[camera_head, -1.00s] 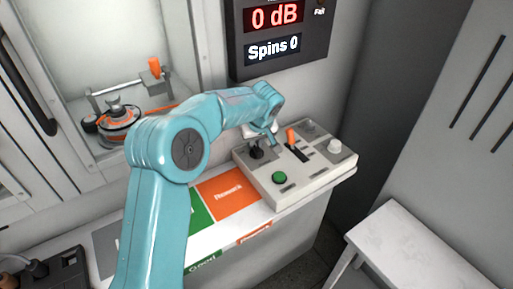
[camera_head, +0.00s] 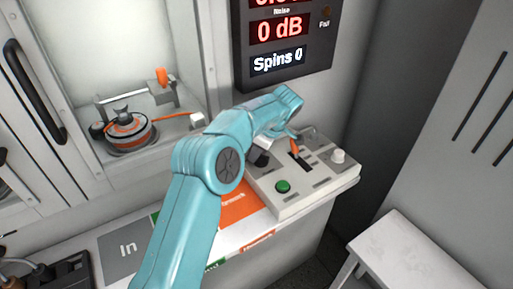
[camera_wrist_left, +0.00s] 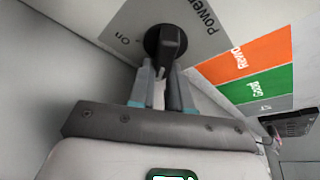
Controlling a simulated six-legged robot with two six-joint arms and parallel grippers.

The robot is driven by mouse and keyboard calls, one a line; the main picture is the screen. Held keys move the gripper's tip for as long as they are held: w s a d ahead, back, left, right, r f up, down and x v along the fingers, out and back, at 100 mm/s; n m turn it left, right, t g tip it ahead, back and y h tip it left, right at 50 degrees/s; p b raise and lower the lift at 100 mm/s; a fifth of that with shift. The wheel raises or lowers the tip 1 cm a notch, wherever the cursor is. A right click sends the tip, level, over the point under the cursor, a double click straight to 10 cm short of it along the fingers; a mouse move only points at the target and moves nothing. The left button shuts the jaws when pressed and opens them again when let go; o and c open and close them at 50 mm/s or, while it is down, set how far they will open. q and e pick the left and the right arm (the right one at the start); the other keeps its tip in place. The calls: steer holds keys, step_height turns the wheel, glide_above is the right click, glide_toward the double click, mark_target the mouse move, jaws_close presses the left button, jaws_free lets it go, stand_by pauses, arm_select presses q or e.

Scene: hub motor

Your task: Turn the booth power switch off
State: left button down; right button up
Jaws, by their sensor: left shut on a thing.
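The power switch is a black rotary knob (camera_wrist_left: 166,42) on a grey plate marked "Power" and "On" in the left wrist view. My left gripper (camera_wrist_left: 160,84) has its narrow fingers closed on this knob. In the head view my teal left arm reaches over the pale control panel (camera_head: 318,196) from the left. The arm and wrist hide most of the knob and the fingertips there. The knob's exact angle is hard to tell. My right gripper is not in view.
The panel also carries an orange lever (camera_head: 294,148), a green button (camera_head: 283,186) and a white knob (camera_head: 338,156). A display (camera_head: 285,50) hangs behind it. A hub motor (camera_head: 130,131) sits in the booth at left. A white table (camera_head: 415,258) stands at right.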

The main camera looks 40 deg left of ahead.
mark_target(265, 156)
arm_select(q)
steer(key=shift+r+n+g+p, duration=0.15)
steer(key=shift+n+g+p, duration=0.25)
steer(key=shift+n, duration=0.4)
steer(key=c, duration=1.1)
jaws_free()
steer(key=shift+s, duration=0.1)
steer(key=shift+o, duration=0.2)
steer(key=p+v, duration=0.2)
steer(key=v, duration=0.5)
steer(key=shift+d+r, duration=0.1)
steer(key=shift+r, duration=0.05)
steer(key=p+v, duration=0.7)
steer(key=v, duration=0.2)
